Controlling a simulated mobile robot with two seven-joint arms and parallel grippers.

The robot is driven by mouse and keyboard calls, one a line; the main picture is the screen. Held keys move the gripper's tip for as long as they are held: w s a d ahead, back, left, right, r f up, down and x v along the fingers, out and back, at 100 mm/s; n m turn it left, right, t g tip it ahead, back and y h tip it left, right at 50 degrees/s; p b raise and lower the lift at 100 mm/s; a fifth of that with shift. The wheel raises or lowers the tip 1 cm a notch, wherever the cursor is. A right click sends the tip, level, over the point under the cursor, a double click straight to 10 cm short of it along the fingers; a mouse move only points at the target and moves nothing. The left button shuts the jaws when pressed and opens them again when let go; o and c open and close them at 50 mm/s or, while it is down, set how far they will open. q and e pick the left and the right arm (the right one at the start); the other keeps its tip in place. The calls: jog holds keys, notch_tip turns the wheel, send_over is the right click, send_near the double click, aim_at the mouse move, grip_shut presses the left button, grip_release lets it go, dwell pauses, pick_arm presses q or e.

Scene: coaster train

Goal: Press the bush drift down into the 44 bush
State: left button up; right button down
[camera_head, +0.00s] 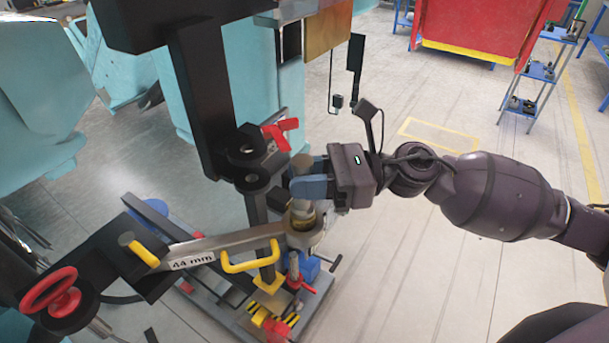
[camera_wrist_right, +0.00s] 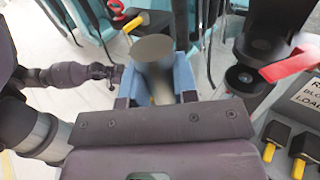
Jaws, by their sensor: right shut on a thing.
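My right gripper (camera_head: 306,187) comes in from the right, its blue fingers shut on the bush drift (camera_head: 302,163). The drift is a grey cylinder, roughly upright, with its round top above the fingers. In the right wrist view the drift's top (camera_wrist_right: 152,47) shows between the blue fingers (camera_wrist_right: 158,88). The 44 bush (camera_head: 304,236) is the ring-shaped end of the grey bar marked "44 mm" (camera_head: 193,262). It lies directly below the gripper. A brassy lower part shows between fingers and ring; how deep it sits is hidden. My left gripper is not identifiable in either view.
A black upright post with a holed bracket (camera_head: 246,150) and a red lever (camera_head: 281,133) stands close behind the gripper. A red handwheel (camera_head: 50,292) is at lower left. Floor to the right is open.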

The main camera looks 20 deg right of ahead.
pick_arm(q)
jog(key=shift+w, duration=0.1)
pick_arm(e)
jog(key=shift+f, duration=0.15)
pick_arm(q)
jog(key=shift+w+r, duration=0.1)
jog(key=shift+w, duration=0.1)
pick_arm(e)
jog(key=c, duration=0.8)
grip_release()
